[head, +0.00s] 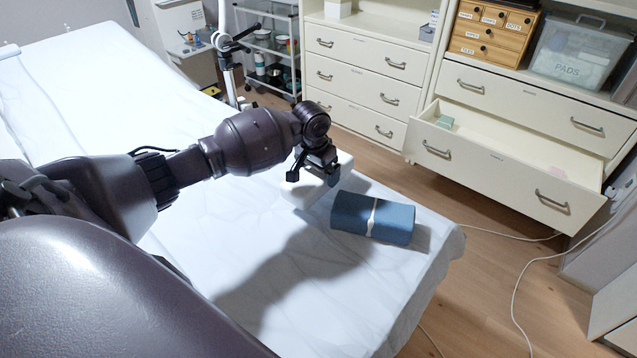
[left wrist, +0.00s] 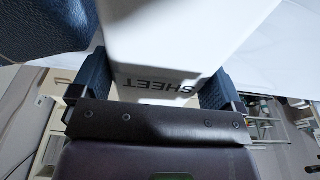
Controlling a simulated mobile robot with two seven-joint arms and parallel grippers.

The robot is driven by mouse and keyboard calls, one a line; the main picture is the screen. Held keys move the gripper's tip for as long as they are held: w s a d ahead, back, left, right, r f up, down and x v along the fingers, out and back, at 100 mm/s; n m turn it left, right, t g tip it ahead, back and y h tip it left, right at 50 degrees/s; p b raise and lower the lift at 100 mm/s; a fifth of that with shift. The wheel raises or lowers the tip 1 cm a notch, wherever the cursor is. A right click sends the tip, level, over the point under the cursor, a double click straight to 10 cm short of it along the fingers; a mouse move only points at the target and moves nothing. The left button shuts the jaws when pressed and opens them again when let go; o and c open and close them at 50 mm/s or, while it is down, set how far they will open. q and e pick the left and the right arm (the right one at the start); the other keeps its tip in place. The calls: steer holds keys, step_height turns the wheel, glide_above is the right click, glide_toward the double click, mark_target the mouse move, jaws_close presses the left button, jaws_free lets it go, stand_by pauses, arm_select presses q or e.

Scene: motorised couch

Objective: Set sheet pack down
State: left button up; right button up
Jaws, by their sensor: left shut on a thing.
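The sheet pack (left wrist: 185,45) is a white block with "SHEET" printed on it. In the left wrist view it fills the space between the two dark fingers of my left gripper (left wrist: 152,88), which is shut on it. In the head view my left gripper (head: 315,170) is over the far end of the couch and partly hides the pack (head: 311,193). The pack is low over the white-covered couch (head: 300,285); I cannot tell whether its underside touches the cover. My right gripper is not in view.
An open drawer (head: 500,160) juts from the cabinet beyond. A cable (head: 530,262) lies on the floor. The near couch surface is clear.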

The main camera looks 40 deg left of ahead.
arm_select(q)
step_height(320, 180, down, 4)
steer(key=shift+f+b, duration=0.1)
steer(key=shift+b, duration=0.3)
steer(key=shift+f, duration=0.1)
steer(key=o, duration=0.7)
